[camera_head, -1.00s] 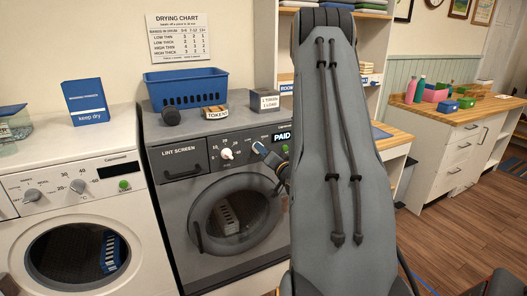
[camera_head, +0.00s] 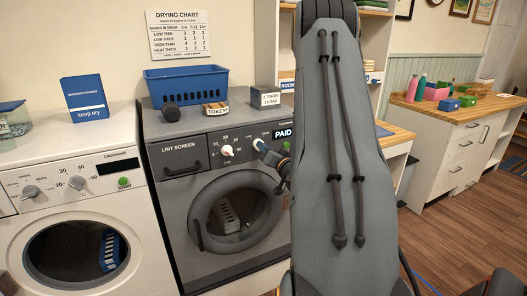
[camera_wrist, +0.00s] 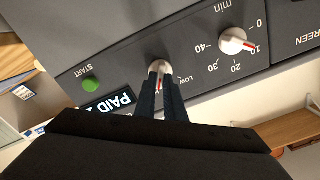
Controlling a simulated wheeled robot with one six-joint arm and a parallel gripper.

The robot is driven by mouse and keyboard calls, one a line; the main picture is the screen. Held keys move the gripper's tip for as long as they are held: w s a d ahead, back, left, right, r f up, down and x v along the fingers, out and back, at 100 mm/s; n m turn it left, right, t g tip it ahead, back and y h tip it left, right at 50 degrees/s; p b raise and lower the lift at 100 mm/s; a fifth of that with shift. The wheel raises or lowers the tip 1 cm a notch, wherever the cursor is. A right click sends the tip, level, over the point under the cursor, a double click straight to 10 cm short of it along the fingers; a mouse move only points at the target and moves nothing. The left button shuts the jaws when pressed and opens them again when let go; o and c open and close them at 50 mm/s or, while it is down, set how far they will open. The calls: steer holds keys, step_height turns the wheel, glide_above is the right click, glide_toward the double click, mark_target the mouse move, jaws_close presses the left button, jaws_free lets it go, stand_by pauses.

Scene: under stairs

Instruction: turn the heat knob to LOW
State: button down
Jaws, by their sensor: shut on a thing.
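The heat knob (camera_wrist: 158,64) is a small pale knob with a red mark on the grey dryer's panel. In the wrist view my gripper (camera_wrist: 165,70) is shut on it, its two fingertips covering much of the knob. The word LOW (camera_wrist: 186,78) is printed close beside it. Whether the red mark lines up with LOW is unclear. In the head view my gripper (camera_head: 261,146) reaches the panel right of the timer knob and hides most of the heat knob. The grey dryer (camera_head: 165,200) stands in the middle.
The white timer knob (camera_wrist: 233,41) sits beside the heat knob on the panel. On the other side are the green START button (camera_wrist: 90,83) and the PAID display (camera_wrist: 110,104). A blue basket (camera_head: 186,84) and a token box (camera_head: 215,109) stand on the dryer.

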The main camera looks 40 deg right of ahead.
steer(key=shift+a+f+n+b, duration=0.1)
steer(key=shift+a+n+b, duration=0.1)
steer(key=shift+n+b, duration=3.2)
steer(key=shift+a+n+b, duration=0.15)
steer(key=shift+n+b, duration=2.25)
steer(key=shift+n, duration=1.9)
steer(key=c, duration=1.8)
jaws_free()
steer(key=shift+c, duration=0.2)
steer(key=b+v, duration=0.1)
steer(key=v, duration=0.6)
steer(key=shift+s, duration=0.35)
steer(key=shift+w+a, duration=0.1)
